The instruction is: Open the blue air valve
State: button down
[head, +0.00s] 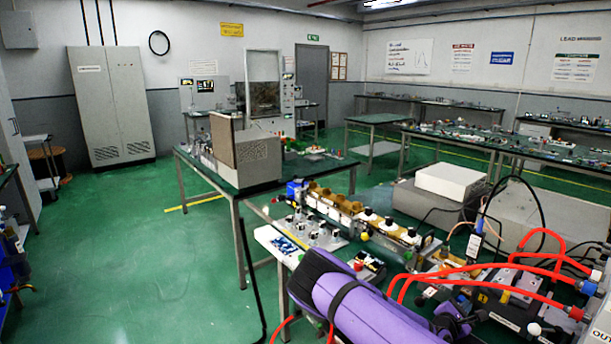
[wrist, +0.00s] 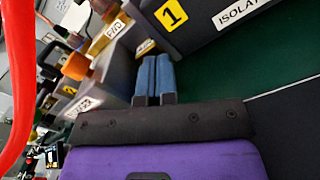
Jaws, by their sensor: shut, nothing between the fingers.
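My gripper (wrist: 154,78) shows in the wrist view with its two blue-tipped fingers side by side, shut and empty. In the head view my purple arm reaches in from the bottom, and the gripper end (head: 458,322) is low among the bench equipment. I cannot pick out the blue air valve with certainty. Small blue fittings (head: 590,288) sit at the right edge of the head view by the red hoses. No blue valve is clear in the wrist view, where the fingertips point toward a dark block (wrist: 195,22) labelled 1 and "ISOLAT".
Red hoses (head: 440,272) loop over the bench at the right, and a red hose (wrist: 18,80) crosses the left of the wrist view. An orange knob (wrist: 75,67) and labelled parts stand left of the fingers. Green floor (head: 150,260) is clear at the left.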

aim_at(461, 295)
jog(key=shift+w+d+r, duration=0.3)
jog(key=shift+w+r, duration=0.2)
jog(key=shift+r, duration=0.05)
jog(key=shift+w+a+r, duration=0.2)
jog(key=shift+w+r, duration=0.15)
jog(key=shift+w, duration=0.1)
jog(key=shift+w+a+r, duration=0.1)
jog(key=shift+w+a, duration=0.2)
jog(key=shift+d+r, duration=0.1)
jog(key=shift+r, duration=0.2)
jog(key=shift+s, duration=0.1)
jog(key=shift+f+v, duration=0.15)
jog(key=shift+v, duration=1.4)
jog(key=shift+f+v, duration=0.15)
jog(key=shift+v, duration=1.4)
jog(key=shift+s, duration=0.1)
jog(key=shift+f, duration=0.1)
